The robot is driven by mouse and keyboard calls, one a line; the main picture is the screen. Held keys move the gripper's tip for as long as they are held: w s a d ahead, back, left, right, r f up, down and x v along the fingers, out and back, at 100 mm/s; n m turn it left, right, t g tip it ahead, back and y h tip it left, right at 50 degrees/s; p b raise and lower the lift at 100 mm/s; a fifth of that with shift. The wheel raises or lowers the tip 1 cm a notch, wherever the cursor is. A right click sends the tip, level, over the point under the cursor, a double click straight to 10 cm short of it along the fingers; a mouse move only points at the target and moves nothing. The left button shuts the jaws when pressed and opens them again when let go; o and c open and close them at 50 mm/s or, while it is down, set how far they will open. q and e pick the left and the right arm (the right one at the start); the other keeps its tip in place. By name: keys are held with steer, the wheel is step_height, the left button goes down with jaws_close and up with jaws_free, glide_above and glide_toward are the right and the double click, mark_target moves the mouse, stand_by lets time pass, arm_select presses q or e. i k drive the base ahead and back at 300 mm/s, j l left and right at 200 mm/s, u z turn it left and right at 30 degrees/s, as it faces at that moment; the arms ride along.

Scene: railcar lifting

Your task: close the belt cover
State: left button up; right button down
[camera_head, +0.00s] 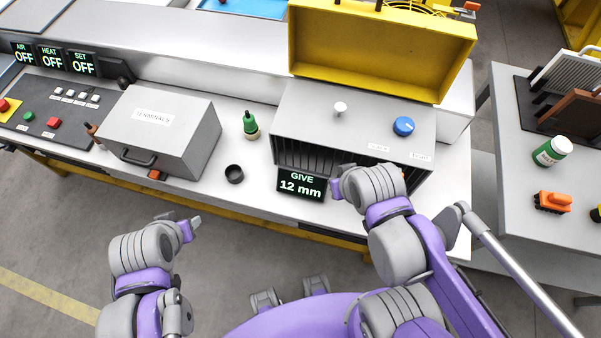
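The yellow cover (375,52), which I take for the belt cover, stands raised at the back of a grey box (350,125), its hollow side facing me. The box top carries a white knob (340,108) and a blue knob (403,126). Dark slots show in its front, partly hidden by my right arm. My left gripper (193,226) is in front of the bench, away from the cover. Neither gripper's finger opening can be made out.
A grey TERMINALS box (160,130), a green bottle (250,125) and a small black cup (234,174) stand left of the grey box. A control panel (45,110) is at far left. A side table (510,215) at right holds a green-and-white jar (552,151) and an orange item (552,201).

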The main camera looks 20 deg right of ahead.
mark_target(407, 54)
steer(key=l+z, duration=0.1)
steer(key=z, duration=0.25)
steer(key=l+z, duration=0.1)
steer(key=z, duration=0.25)
steer(key=l+z, duration=0.1)
steer(key=z, duration=0.25)
steer(key=k, duration=0.05)
